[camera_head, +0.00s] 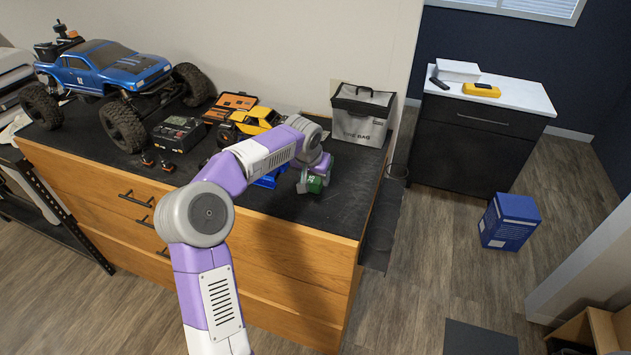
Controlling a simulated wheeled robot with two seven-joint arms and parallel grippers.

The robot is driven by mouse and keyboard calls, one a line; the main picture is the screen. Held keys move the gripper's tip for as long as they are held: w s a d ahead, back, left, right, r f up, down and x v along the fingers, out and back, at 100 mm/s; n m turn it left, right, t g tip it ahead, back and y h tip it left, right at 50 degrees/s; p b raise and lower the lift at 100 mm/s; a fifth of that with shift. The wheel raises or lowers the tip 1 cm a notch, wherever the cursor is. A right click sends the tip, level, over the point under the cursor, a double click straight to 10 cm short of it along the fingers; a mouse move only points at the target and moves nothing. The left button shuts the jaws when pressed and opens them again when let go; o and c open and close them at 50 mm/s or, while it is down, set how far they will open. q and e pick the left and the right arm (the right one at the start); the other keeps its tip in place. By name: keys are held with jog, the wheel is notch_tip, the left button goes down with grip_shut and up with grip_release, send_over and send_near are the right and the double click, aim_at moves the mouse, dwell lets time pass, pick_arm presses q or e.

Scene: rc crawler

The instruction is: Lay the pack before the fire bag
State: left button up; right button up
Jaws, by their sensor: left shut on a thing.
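The fire bag (358,123), a silver-grey box-shaped bag with a black top edge and dark lettering, stands upright at the right back of the wooden cabinet's black top. My left arm comes in from the left and reaches over the cabinet. My left gripper (312,180) is shut on a small green pack (316,185), in front of the bag and to its left, apart from it. The gripper partly hides the pack. I cannot tell whether the pack touches the top. My right gripper is not in view.
A blue item (268,179) lies left of the gripper, partly behind my arm.

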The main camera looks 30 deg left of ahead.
pick_arm(q)
jog(key=shift+w+f, duration=0.1)
jog(key=shift+f, duration=0.65)
jog(key=shift+f, duration=0.1)
jog(key=o, duration=1.3)
jog(key=shift+r, duration=0.35)
jog(key=a+p+v, duration=0.1)
jog(key=v, duration=1)
jog(key=shift+s+d+r, duration=0.2)
jog(key=shift+s+d, duration=0.05)
jog(key=shift+d, duration=0.25)
